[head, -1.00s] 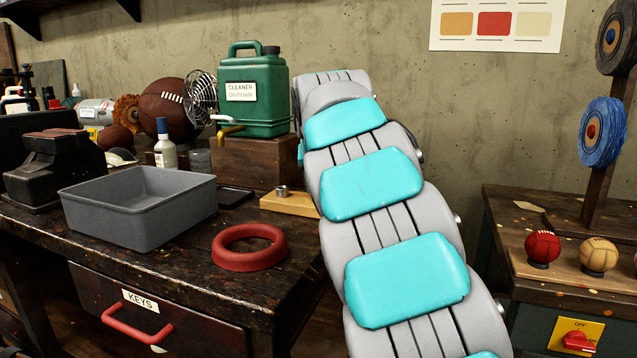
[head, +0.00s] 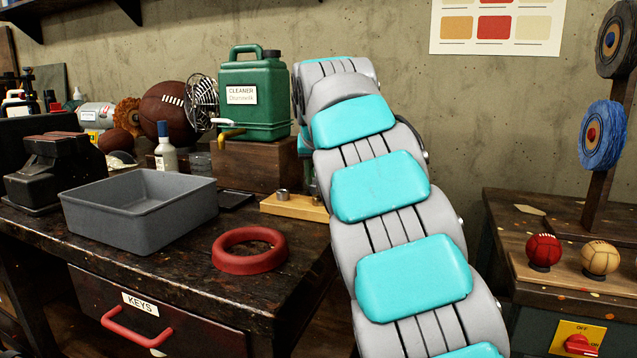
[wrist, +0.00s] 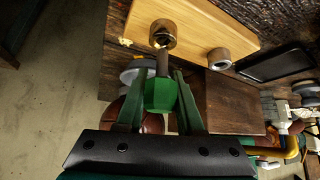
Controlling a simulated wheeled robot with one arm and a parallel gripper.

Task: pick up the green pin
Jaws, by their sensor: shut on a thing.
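The green pin (wrist: 160,96) shows in the wrist view with a green faceted head and a dark metal shaft. My gripper (wrist: 161,82) is shut on its head, one finger on each side. The shaft points toward a metal ring (wrist: 163,33) on a light wooden board (wrist: 205,20). The shaft's end overlaps the ring's near edge, and I cannot tell whether it touches it. A second metal ring (wrist: 219,59) sits beside it on the board. In the head view my arm hides the gripper and the pin; the board (head: 290,208) shows left of the arm.
A wooden block (head: 255,165) bearing a green cleaner can (head: 253,100) stands behind the board. A red ring (head: 249,262) and a grey bin (head: 135,218) lie on the bench. A side table with balls (head: 543,250) is at right.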

